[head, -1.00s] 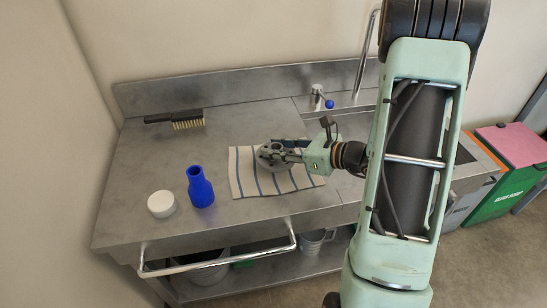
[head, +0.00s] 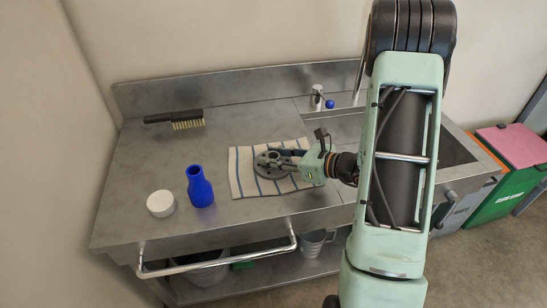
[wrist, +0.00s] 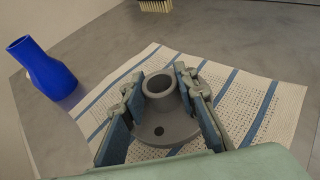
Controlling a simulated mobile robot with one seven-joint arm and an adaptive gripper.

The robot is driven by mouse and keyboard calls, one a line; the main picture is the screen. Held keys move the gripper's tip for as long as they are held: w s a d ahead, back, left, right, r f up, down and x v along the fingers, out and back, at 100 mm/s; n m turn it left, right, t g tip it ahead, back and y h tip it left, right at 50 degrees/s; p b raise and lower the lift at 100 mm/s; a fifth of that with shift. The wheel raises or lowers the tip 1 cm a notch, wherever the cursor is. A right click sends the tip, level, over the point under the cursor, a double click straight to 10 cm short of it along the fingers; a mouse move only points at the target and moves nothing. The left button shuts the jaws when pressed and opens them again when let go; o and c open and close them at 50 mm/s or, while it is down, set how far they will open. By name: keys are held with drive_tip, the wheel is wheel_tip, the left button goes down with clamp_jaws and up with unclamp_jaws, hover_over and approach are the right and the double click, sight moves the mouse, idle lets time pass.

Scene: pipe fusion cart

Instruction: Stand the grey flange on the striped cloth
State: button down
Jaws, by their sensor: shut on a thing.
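The grey flange (head: 268,168) is a round disc with a raised hollow neck. It is upright with its disc level, over the middle of the striped cloth (head: 241,181), and appears to rest on it. My gripper (head: 284,158) reaches in from the right and is shut on the flange. In the wrist view the flange (wrist: 165,122) sits between the two blue-padded fingers, with the neck opening facing up. The white, blue-striped cloth (wrist: 262,90) lies flat around it. The fingers hide the sides of the flange.
A blue bottle (head: 200,188) and a white round container (head: 161,204) stand left of the cloth. A black-handled brush (head: 175,119) lies at the back left.

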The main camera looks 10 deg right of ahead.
drive_tip(key=shift+s+f+b, duration=0.25)
drive_tip(key=shift+f+b, duration=0.15)
drive_tip(key=shift+f, duration=0.45)
drive_tip(key=c, duration=1.5)
unclamp_jaws()
drive_tip(key=shift+s, duration=0.1)
drive_tip(key=shift+d, duration=0.1)
drive_tip(key=shift+r+p, duration=0.4)
drive_tip(key=shift+p, duration=0.1)
drive_tip(key=v, duration=0.7)
drive_tip(key=r+v, duration=0.1)
drive_tip(key=v, duration=0.2)
drive_tip(key=shift+d, duration=0.2)
drive_tip(key=shift+s+d+r, duration=0.35)
drive_tip(key=shift+d, duration=0.05)
